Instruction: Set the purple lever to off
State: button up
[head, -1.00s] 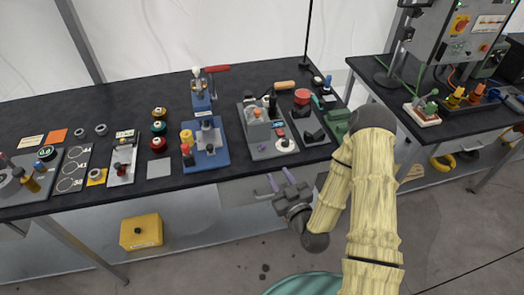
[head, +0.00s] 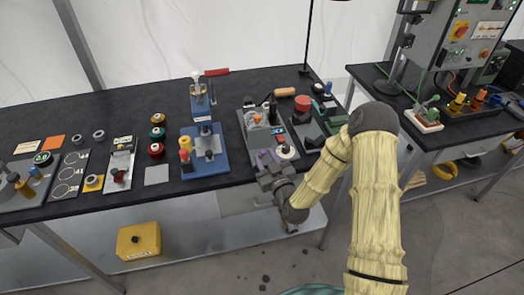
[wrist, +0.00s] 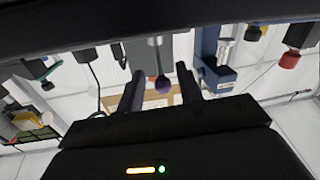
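The purple lever shows in the wrist view as a round purple knob (wrist: 163,86) on a grey stem. That view appears upside down, with the bench surface along its top. My gripper (wrist: 160,92) has its two dark purple fingers apart, one on each side of the knob. I cannot tell whether either finger touches it. In the head view my gripper (head: 268,157) is at the bench's front edge, by the front of a grey fixture (head: 248,131). I cannot make out the knob apart from the fingers there, nor read any on or off marking.
A blue fixture (head: 218,164) stands left of my gripper. A white round part (head: 286,152) and a dark plate (head: 309,135) are close on the right. The bench top (head: 110,105) is clear toward the back left. A yellow box (head: 138,240) sits below the bench.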

aim_at(262, 153)
jog(key=shift+x, duration=1.55)
